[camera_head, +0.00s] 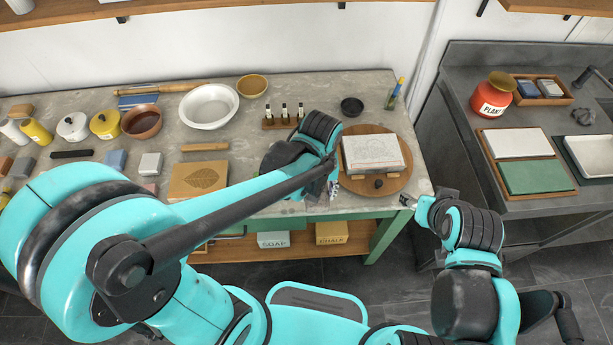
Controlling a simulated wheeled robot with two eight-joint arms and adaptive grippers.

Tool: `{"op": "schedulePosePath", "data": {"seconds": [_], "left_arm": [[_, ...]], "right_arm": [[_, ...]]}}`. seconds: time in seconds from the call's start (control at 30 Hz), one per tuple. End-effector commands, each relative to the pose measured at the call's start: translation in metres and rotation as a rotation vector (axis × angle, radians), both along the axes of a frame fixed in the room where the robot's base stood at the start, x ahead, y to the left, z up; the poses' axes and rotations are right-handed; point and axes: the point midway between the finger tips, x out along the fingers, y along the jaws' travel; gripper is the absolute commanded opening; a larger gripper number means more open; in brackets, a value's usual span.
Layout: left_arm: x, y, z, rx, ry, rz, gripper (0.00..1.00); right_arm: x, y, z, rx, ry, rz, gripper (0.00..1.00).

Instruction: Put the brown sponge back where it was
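No thing in view is clearly the brown sponge. A tan-brown block (21,110) lies at the far left of the stone-topped table (205,140), and a small brown block (6,165) lies nearer at the left edge. A small dark brown piece (379,182) sits on the round wooden board (399,182), in front of a pale slab (372,153). My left gripper (333,187) is at the left edge of that board; its fingers are small and partly hidden by my arm. My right gripper (408,200) is beside the table's front right corner, with no held object visible.
Bowls (209,106), jars (72,126) and several blocks crowd the table's back and left. A leaf-marked board (198,180) lies left of my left gripper. At right, a grey sink counter (460,130) holds a red pot (492,95) and wooden tray (566,98).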

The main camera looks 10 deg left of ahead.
Motion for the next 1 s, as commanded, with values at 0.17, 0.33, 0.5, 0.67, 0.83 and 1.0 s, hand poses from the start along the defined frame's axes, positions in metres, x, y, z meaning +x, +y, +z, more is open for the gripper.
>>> {"op": "schedulePosePath", "data": {"seconds": [0.17,0.33,0.5,0.67,0.83,1.0], "left_arm": [[0.033,0.029,-0.030,0.000,0.000,0.007,0.25],[0.061,0.054,-0.052,-0.001,0.000,0.005,0.25],[0.076,0.067,-0.062,-0.001,0.000,0.001,0.25],[0.078,0.069,-0.071,-0.001,0.000,-0.001,0.25],[0.078,0.069,-0.098,-0.001,0.000,-0.001,0.25],[0.078,0.069,-0.104,-0.001,0.000,-0.001,0.25]], "right_arm": [[0.000,0.000,-0.018,0.000,0.000,0.000,0.57],[0.000,0.000,-0.029,0.000,0.000,0.000,0.57],[0.000,0.000,-0.033,0.000,0.000,0.000,0.57],[0.000,0.000,-0.037,0.000,0.000,0.000,0.57],[0.000,0.000,-0.049,0.000,0.000,0.000,0.57],[0.000,0.000,-0.051,0.000,0.000,0.000,0.57]]}}
